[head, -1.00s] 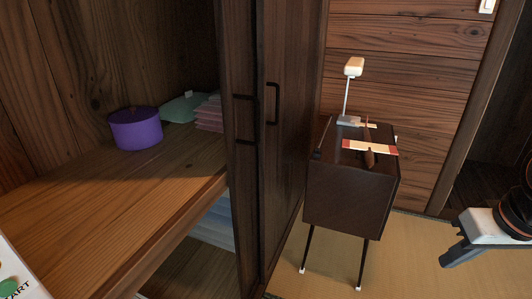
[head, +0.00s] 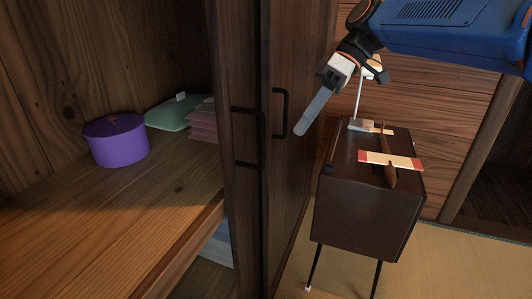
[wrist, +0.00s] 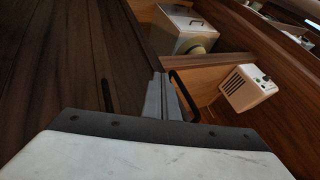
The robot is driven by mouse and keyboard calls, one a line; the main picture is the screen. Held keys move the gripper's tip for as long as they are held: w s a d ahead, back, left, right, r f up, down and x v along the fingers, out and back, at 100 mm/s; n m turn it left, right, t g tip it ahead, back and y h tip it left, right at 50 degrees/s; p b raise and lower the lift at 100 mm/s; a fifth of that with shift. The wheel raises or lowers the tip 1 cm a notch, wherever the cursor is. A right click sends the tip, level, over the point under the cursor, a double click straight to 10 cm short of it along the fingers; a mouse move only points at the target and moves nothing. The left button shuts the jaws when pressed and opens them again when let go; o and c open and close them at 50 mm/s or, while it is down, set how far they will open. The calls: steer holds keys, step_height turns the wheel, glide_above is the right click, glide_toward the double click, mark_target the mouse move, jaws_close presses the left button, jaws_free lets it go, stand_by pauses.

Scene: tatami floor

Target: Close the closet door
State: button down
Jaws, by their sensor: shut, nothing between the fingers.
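The closet (head: 110,225) stands open on the left in the head view, its shelf showing. Dark wooden door panels (head: 300,60) stand at its right side. One black bar handle (head: 279,113) is on the right panel, and another black handle (head: 246,137) is on the narrow panel beside it. My gripper (head: 300,130) is shut and empty, its grey fingers pointing down-left just right of the right handle; contact cannot be told. In the wrist view, the shut fingers (wrist: 160,98) appear beside a black handle (wrist: 184,96), with a dark wooden panel (wrist: 60,70) at left.
A purple round box (head: 116,140), a green item (head: 180,112) and pink folded cloths (head: 204,122) lie on the shelf. A dark cabinet (head: 370,195) with a lamp (head: 358,100) and a model plane (head: 390,162) stands right of the doors. Tatami (head: 450,260) is clear at lower right.

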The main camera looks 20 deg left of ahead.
steer(key=s+a+f+n+g, duration=0.1)
steer(key=s+a+f, duration=0.3)
steer(key=a+f, duration=0.3)
steer(key=shift+s+a+n, duration=0.25)
steer(key=shift+a+n, duration=0.05)
steer(key=shift+a, duration=0.05)
stand_by(0.4)
